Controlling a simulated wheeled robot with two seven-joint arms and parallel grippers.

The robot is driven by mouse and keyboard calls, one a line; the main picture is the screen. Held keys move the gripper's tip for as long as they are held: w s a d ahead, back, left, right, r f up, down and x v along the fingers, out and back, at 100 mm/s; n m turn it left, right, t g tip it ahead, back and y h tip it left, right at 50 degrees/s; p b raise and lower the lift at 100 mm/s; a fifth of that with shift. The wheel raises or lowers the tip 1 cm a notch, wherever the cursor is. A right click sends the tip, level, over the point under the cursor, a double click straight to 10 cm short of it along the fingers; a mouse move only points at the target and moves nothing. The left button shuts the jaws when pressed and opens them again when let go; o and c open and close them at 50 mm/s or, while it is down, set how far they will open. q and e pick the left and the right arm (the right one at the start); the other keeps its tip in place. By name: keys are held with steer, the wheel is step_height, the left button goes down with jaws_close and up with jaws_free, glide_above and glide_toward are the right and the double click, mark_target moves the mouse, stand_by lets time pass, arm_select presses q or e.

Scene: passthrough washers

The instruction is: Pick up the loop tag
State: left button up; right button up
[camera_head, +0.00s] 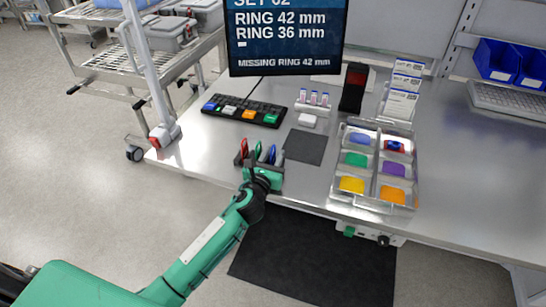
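My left gripper (256,167), dark at the end of the green arm, is at the front edge of the bench. It is right in front of a small holder with upright coloured pieces: a red one (244,149), a green one (258,150) and a blue one (272,154). I cannot tell which of these, if any, is the loop tag. The gripper covers the lower part of the holder. Its fingertips are too small and dark to show whether they are open or touching anything. My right gripper is not in view.
A clear tray (337,182) with coloured compartments stands to the right; its upper right compartment holds a red and blue piece. A dark pad (305,147), a button panel (243,111), small vials (313,98) and a screen (287,35) reading "MISSING RING 42 mm" lie behind. The bench's right side is mostly clear.

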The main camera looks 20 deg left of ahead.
arm_select(q)
jaws_close()
stand_by(0.3)
step_height(320, 180, up, 20)
steer(key=p, duration=0.1)
stand_by(0.4)
